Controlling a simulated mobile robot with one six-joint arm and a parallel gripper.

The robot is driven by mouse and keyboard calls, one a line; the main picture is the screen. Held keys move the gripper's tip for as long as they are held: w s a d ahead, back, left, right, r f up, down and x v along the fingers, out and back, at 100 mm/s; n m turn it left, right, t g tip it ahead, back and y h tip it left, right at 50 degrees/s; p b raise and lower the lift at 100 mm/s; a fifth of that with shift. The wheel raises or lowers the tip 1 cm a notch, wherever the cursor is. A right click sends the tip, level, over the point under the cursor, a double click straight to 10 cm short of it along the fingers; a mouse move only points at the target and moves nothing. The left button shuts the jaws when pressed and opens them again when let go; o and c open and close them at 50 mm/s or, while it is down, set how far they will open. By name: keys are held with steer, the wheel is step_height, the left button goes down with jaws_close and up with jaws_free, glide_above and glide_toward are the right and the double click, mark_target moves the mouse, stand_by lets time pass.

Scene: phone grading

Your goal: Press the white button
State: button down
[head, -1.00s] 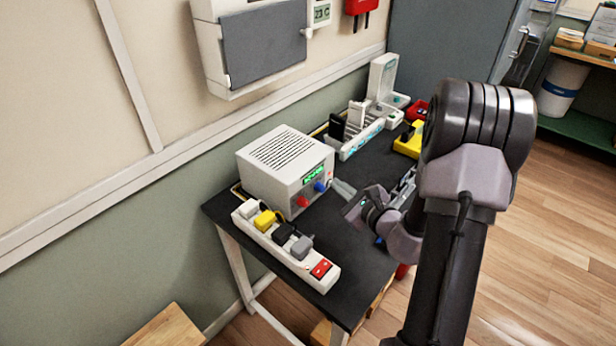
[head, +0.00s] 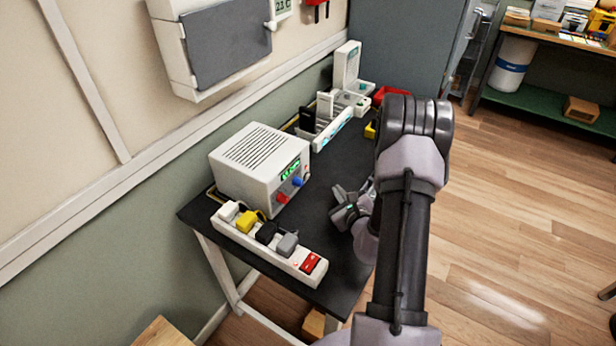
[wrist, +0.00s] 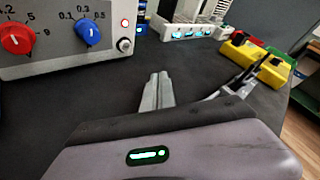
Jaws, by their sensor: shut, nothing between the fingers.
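A small round whitish button (wrist: 124,45) in a dark ring is on the front panel of the white power supply (wrist: 70,58), at the panel's lower right in the wrist view. A red light (wrist: 125,22) glows just above it. The power supply (head: 238,178) also shows in the head view, but the button is too small to make out there. My gripper (wrist: 158,76) is shut and empty, in front of the panel and to the right of the button, apart from it. In the head view my gripper (head: 340,203) is over the dark tabletop, right of the power supply.
A white power strip (head: 265,250) with several plugs lies along the near table edge. Behind stand a white rack (head: 333,130), a white device (head: 347,68) and a red bin (head: 390,94). Yellow items (wrist: 240,52) lie at the right. Dark tabletop (head: 318,242) is bare near my gripper.

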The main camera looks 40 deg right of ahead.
steer(key=w+a, duration=0.1)
steer(key=w, duration=0.3)
steer(key=w+a+p, duration=0.1)
steer(key=w, duration=0.1)
steer(key=shift+w+a, duration=0.1)
steer(key=shift+a, duration=0.2)
steer(key=shift+w, duration=0.15)
stand_by(1.6)
steer(key=shift+w+a, duration=0.15)
steer(key=shift+w, duration=0.1)
steer(key=shift+w+a, duration=0.2)
steer(key=shift+w, duration=0.25)
stand_by(0.6)
steer(key=shift+s, duration=0.1)
steer(key=shift+s+d, duration=0.35)
steer(key=shift+s, duration=0.4)
steer(key=shift+s+d+b, duration=0.15)
steer(key=shift+s+d, duration=0.15)
steer(key=shift+s, duration=0.45)
steer(key=shift+s+d+b, duration=0.15)
steer(key=shift+s+d, duration=0.2)
steer(key=shift+s, duration=0.45)
steer(key=shift+s+d+b, duration=0.15)
steer(key=shift+s+d, duration=0.15)
steer(key=shift+s, duration=0.45)
